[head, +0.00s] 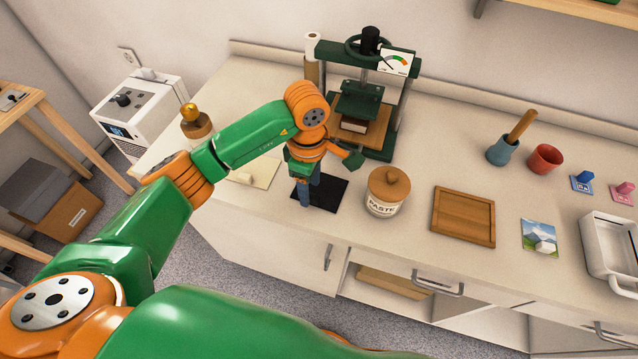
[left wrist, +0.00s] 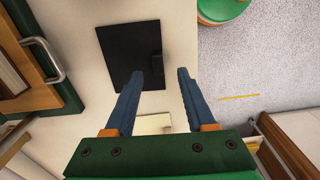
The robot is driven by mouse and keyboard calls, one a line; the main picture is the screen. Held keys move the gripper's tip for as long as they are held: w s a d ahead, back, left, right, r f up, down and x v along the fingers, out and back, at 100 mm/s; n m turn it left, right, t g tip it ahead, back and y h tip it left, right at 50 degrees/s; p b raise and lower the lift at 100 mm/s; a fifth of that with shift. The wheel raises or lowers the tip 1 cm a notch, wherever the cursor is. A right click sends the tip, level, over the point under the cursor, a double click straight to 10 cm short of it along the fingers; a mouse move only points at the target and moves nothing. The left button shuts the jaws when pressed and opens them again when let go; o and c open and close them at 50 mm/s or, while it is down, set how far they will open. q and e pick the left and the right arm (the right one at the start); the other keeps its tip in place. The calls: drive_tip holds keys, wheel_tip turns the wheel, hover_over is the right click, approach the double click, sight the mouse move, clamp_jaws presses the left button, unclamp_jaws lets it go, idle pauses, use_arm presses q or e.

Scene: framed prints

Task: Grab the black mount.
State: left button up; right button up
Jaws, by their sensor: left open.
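The black mount (head: 330,193) is a flat, dark, square sheet lying on the counter. In the left wrist view the mount (left wrist: 122,48) lies just beyond my fingertips, with a small dark block at its edge nearest the fingers' line. My left gripper (head: 309,191) points down over the mount's left part and hides some of it in the head view. In the left wrist view the left gripper (left wrist: 160,76) has its two blue fingers apart, with nothing between them. I cannot tell its exact height above the mount. My right gripper is in neither view.
A green press (head: 378,100) stands behind the mount. A paste jar (head: 386,192) stands close to its right, and a pale sheet (head: 252,172) lies to its left. A wooden frame (head: 463,216) lies further right. The counter's front edge is close before the mount.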

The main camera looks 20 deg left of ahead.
sight(311, 195)
use_arm(q)
wheel_tip(311, 195, down, 3)
drive_tip(key=shift+w+f, duration=0.1)
drive_tip(key=shift+w, duration=0.05)
clamp_jaws()
